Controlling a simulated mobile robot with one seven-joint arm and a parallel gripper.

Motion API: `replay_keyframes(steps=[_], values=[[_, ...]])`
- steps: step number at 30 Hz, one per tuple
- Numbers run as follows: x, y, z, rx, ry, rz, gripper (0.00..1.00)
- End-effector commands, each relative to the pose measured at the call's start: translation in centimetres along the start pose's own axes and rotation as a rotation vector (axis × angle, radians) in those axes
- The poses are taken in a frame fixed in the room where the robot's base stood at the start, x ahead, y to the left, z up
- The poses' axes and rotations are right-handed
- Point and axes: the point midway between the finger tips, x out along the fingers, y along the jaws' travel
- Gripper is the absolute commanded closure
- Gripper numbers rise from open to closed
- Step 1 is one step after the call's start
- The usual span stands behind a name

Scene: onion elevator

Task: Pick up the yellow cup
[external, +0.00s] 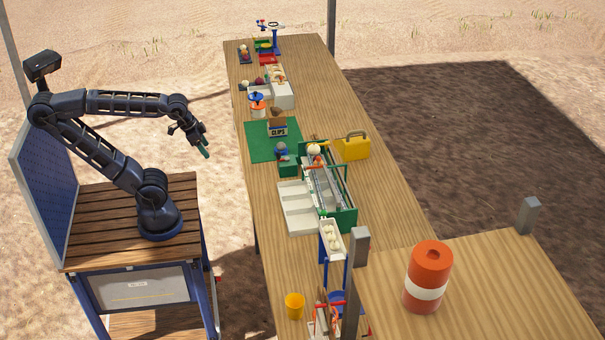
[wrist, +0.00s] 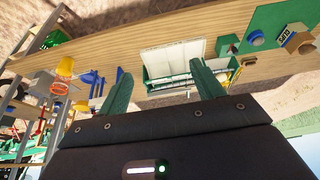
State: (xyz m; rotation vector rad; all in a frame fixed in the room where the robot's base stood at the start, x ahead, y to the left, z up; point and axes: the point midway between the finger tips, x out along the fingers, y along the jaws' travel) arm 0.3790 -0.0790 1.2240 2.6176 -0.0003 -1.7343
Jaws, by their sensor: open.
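The yellow cup (external: 295,306) stands upright at the near end of the long wooden table (external: 385,210), close to its left edge, in the external view. My gripper (external: 203,150) hangs in the air left of the table, far from the cup and well up the picture from it. In the wrist view my gripper (wrist: 162,85) has its two green fingers spread apart with nothing held between them. A small yellow shape shows at the left of the wrist view, but I cannot tell for sure that it is the cup.
Right of the cup stands a cluster with red and blue parts, partly behind a grey post (external: 355,280). A white chute (external: 331,238), green-framed machine (external: 345,215), yellow box (external: 354,146) and green mat (external: 258,152) lie farther up. An orange-white barrel (external: 429,277) stands at right.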

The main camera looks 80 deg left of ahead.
Motion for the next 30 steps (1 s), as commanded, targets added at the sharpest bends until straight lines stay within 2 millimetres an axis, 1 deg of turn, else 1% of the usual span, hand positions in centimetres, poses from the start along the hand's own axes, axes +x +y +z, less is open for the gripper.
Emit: replay_keyframes(steps=[14, 15, 17, 26, 29, 30], values=[[0.0, 0.0, 0.0, 0.0, 0.0, 0.0, 0.34], [0.0, 0.0, 0.0, 0.0, 0.0, 0.0, 0.26], [0.0, 0.0, 0.0, 0.0, 0.0, 0.0, 0.14], [0.0, 0.0, -0.1, 0.004, -0.001, 0.0, 0.13], [0.1, 0.4, -0.9, 0.03, -0.007, 0.004, 0.13], [0.1, 0.6, -1.5, 0.048, -0.013, 0.006, 0.13]])
